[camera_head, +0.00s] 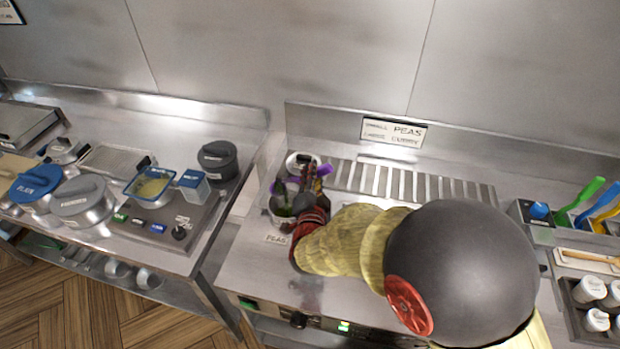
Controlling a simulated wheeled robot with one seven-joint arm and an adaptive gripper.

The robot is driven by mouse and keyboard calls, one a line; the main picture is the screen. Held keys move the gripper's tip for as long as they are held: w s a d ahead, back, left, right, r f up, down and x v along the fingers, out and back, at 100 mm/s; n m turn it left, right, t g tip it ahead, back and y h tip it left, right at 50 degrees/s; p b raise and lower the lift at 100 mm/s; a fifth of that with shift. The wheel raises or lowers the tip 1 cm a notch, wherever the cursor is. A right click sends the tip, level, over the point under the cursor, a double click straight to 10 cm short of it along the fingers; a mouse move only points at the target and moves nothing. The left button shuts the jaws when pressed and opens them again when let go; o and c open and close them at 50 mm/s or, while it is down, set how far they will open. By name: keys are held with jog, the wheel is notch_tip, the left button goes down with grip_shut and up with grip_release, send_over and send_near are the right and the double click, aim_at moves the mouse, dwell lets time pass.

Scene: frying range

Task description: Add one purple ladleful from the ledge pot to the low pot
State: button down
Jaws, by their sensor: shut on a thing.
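My gripper (311,182) is at the middle counter, seen from above and behind, with its fingers small and partly covered by my red wrist. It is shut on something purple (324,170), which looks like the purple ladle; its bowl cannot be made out. A pale round pot or lid (297,159) with a dark top sits behind the gripper. I cannot tell which is the ledge pot or the low pot.
A slatted metal grate (400,183) lies behind my arm. The left counter holds a dark lidded pot (217,158), a blue-rimmed pan (131,183) with yellow contents and several lidded pots. Coloured utensils (590,200) and white shakers (594,290) stand at right. A gap separates the counters.

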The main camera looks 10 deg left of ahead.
jog(key=d+f+m+b, duration=0.1)
jog(key=f+b, duration=0.1)
jog(key=b, duration=0.4)
jog(key=d+f+m+t+b, duration=0.1)
jog(key=d+f+m+b, duration=0.1)
jog(key=b, duration=0.4)
jog(key=d+f+m+b, duration=0.1)
jog(key=f+m+b, duration=0.1)
jog(key=b, duration=0.4)
jog(key=shift+s+d+f+t+y+b, duration=0.15)
jog(key=shift+s+f+t+y+b, duration=0.25)
jog(key=shift+f, duration=0.25)
jog(key=shift+d+f+m, duration=0.35)
jog(key=shift+f+m, duration=0.35)
jog(key=shift+m, duration=0.2)
jog(key=shift+d, duration=0.1)
